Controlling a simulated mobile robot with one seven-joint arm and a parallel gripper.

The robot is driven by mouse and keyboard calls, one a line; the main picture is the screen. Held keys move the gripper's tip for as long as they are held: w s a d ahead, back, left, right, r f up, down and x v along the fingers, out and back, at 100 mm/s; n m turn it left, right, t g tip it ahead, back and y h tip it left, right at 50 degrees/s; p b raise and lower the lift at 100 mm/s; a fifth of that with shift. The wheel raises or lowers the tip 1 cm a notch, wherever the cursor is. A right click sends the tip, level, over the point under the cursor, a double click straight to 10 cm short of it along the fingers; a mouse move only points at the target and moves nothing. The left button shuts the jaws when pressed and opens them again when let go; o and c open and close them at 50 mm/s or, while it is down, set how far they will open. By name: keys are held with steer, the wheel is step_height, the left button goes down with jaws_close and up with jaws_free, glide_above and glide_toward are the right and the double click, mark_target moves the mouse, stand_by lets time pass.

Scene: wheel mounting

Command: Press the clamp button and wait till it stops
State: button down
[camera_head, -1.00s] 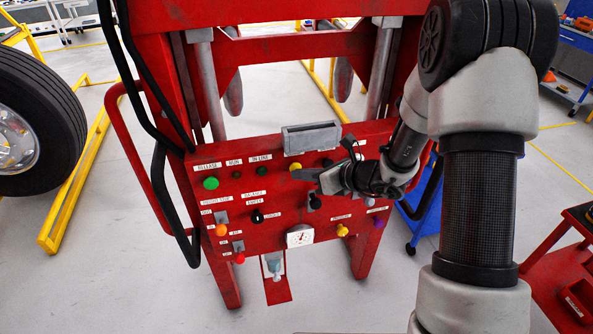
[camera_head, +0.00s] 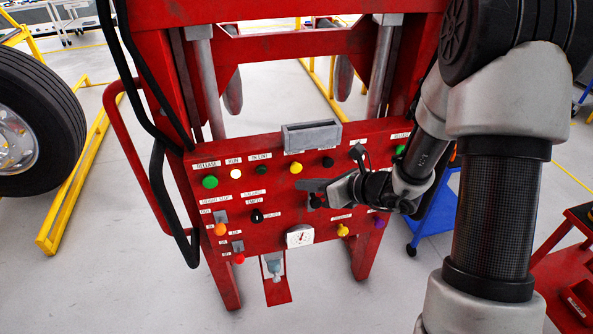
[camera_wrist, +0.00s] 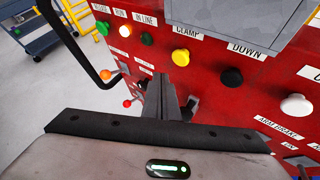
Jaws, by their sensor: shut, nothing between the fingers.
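The clamp button (camera_wrist: 180,57) is a yellow knob under the CLAMP label in the wrist view. It also shows in the head view (camera_head: 296,167), near the top middle of the red control panel (camera_head: 275,215). My gripper (camera_head: 301,186) is shut and empty, its fingertips just below the clamp button and apart from it in the picture. In the wrist view my closed fingers (camera_wrist: 161,82) point at the panel, left of and below the yellow knob. The RUN lamp (camera_head: 235,173) glows white at the panel's upper left; it also glows in the wrist view (camera_wrist: 124,30).
A green button (camera_head: 210,182), a black button (camera_head: 328,162) and a red knob (camera_head: 239,258) are on the same panel. A grey box (camera_head: 312,136) sits on its top edge. A large tyre (camera_head: 40,125) stands at left. Black hoses hang on the left side.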

steer(key=shift+s+d, duration=0.2)
steer(key=shift+s, duration=0.45)
steer(key=shift+s+d, duration=0.2)
steer(key=shift+s, duration=0.4)
steer(key=s+a+r+n+g+h+p, duration=0.2)
steer(key=s+r+n+g+p, duration=0.25)
steer(key=s+r+n, duration=1.05)
steer(key=s+d+r+n+t+h+p, duration=0.1)
steer(key=s+d+r+n+h, duration=0.2)
steer(key=d+r+n+h, duration=0.1)
steer(key=s+d+r+n+t+h+p, duration=0.1)
steer(key=s+d+r+n+t+h, duration=0.1)
steer(key=d+r+n, duration=0.5)
steer(key=s+d+n+h, duration=0.1)
steer(key=d+n+h, duration=0.1)
steer(key=d, duration=0.2)
steer(key=shift+s+r+p, duration=0.15)
steer(key=shift+r+p, duration=0.15)
steer(key=shift+p, duration=0.05)
steer(key=shift+a, duration=0.1)
